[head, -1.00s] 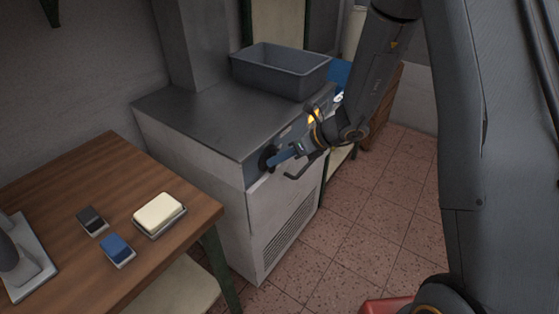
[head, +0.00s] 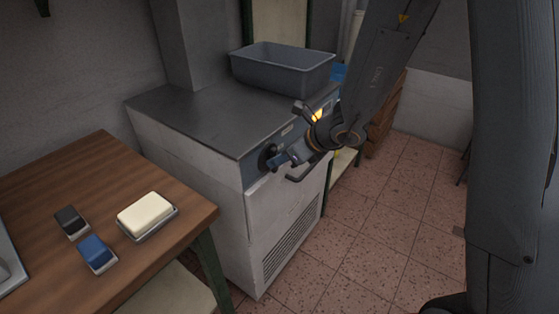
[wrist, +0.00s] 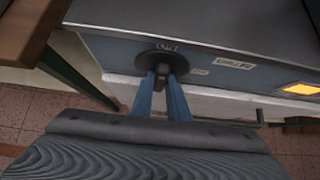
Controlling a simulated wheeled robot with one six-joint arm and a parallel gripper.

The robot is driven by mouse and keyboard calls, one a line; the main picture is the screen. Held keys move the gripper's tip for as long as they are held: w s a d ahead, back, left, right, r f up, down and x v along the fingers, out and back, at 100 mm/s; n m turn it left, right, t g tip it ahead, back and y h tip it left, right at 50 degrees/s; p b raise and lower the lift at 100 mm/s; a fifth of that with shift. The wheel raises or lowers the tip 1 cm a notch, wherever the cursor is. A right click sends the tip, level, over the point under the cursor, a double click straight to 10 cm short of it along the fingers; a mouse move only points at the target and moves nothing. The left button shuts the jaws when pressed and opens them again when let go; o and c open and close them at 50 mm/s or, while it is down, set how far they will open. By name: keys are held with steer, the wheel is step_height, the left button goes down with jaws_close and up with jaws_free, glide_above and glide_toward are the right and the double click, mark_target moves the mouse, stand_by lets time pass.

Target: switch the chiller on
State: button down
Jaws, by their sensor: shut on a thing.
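The chiller (head: 225,190) is a grey metal cabinet with a dark top and a vent grille low on its front. Its blue-grey control strip carries a round black knob (head: 267,157), which also shows in the wrist view (wrist: 160,60). My gripper (head: 281,160) is at the knob, and in the wrist view its two blue fingers (wrist: 162,86) are shut on the knob's grip. An amber light (wrist: 299,89) glows on the strip to the right; in the head view the glow (head: 317,115) shows beside my wrist. My wrist hides part of the strip in the head view.
A grey open bin (head: 283,72) stands on the chiller's top. A wooden table (head: 95,225) at left holds a pale block (head: 145,213) on a tray and two small blocks, one dark (head: 71,222), one blue (head: 96,253). A handle (head: 300,178) sticks out below the strip. Tiled floor lies open at right.

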steer(key=c, duration=1.7)
jaws_free()
steer(key=shift+a, duration=0.1)
steer(key=shift+p+v, duration=0.3)
steer(key=shift+v, duration=3.65)
